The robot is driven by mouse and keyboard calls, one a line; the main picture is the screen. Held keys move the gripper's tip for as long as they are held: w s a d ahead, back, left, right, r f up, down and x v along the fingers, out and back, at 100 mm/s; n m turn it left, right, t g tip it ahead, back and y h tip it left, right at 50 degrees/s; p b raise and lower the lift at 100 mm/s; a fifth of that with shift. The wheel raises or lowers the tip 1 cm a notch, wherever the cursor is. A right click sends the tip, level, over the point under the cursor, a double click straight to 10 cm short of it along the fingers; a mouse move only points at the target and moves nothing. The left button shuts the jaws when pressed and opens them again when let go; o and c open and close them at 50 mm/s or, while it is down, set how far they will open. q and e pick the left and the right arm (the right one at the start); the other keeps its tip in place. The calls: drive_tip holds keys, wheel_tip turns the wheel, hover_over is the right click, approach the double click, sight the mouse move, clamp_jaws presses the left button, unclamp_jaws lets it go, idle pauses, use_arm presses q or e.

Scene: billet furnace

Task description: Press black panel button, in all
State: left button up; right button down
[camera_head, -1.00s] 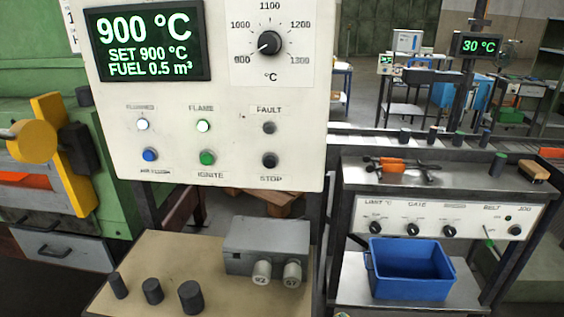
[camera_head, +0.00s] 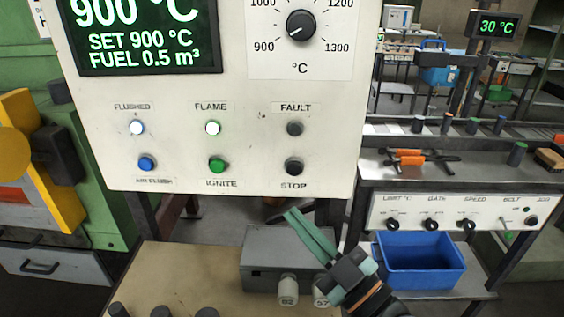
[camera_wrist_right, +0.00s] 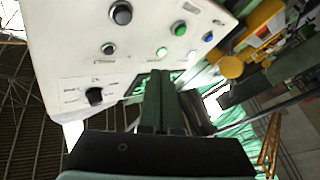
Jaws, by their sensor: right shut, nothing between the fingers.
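The black panel button (camera_head: 294,166) sits above the STOP label at the lower right of the white control panel (camera_head: 250,135). It is round, and nothing touches it in the head view. My right gripper (camera_head: 290,217) is shut and empty, with its green fingertips just below the panel's lower edge, under the STOP label. In the right wrist view the shut fingers (camera_wrist_right: 158,80) point toward the panel (camera_wrist_right: 65,50), which appears rotated. A black button (camera_wrist_right: 121,13) shows there at the upper left, apart from the fingers. My left gripper is not in view.
Beside the black button are a green IGNITE button (camera_head: 217,166) and a blue button (camera_head: 146,164). A grey box (camera_head: 262,250) stands on the tan bench under the panel, close to my right gripper. A blue bin (camera_head: 420,275) sits at the right.

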sight(294, 169)
drive_tip(key=shift+a+r, duration=0.15)
drive_tip(key=shift+w, duration=0.1)
drive_tip(key=w+b, duration=0.3)
drive_tip(key=w, duration=0.5)
drive_tip(key=shift+w, duration=0.35)
idle(2.0)
drive_tip(key=shift+w, duration=0.45)
